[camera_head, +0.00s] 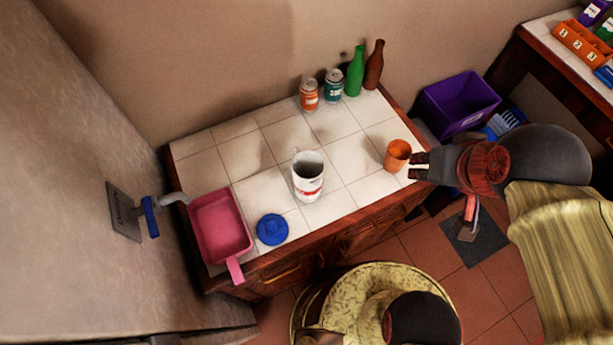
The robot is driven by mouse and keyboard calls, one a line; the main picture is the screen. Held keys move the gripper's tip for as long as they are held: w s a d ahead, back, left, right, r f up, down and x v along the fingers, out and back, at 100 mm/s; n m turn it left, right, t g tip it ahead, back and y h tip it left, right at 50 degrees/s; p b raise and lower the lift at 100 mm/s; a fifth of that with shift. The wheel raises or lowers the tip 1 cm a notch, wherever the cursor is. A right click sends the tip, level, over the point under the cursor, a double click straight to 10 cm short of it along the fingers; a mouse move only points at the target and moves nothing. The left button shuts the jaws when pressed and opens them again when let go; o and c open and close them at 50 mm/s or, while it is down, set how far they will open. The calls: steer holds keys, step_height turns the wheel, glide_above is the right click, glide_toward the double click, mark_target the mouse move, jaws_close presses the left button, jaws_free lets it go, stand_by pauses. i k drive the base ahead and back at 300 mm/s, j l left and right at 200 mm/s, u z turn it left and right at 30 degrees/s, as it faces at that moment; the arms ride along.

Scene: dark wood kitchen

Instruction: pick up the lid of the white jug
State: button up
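The white jug (308,184) with a red band stands upright on the tiled counter, and its top is open. A round blue lid (272,229) with a small knob lies flat on the counter near the front edge, in front and to the left of the jug, apart from it. My gripper (414,166) is at the counter's right end, well to the right of the jug and the lid. Its two dark fingers are apart with nothing between them. Its tips are just right of an orange cup (396,157); I cannot tell whether they touch it.
Two cans (309,95) and the green (354,73) and brown (373,66) bottles stand at the back. A purple crate (459,104) is right of the counter.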

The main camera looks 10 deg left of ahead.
mark_target(272, 229)
steer(key=k+j+u, duration=0.1)
steer(key=u, duration=1.45)
steer(key=z, duration=0.65)
steer(key=k+j+z, duration=0.2)
steer(key=z, duration=0.25)
steer(key=k+j+z, duration=0.1)
steer(key=k+z, duration=0.2)
steer(key=z, duration=0.15)
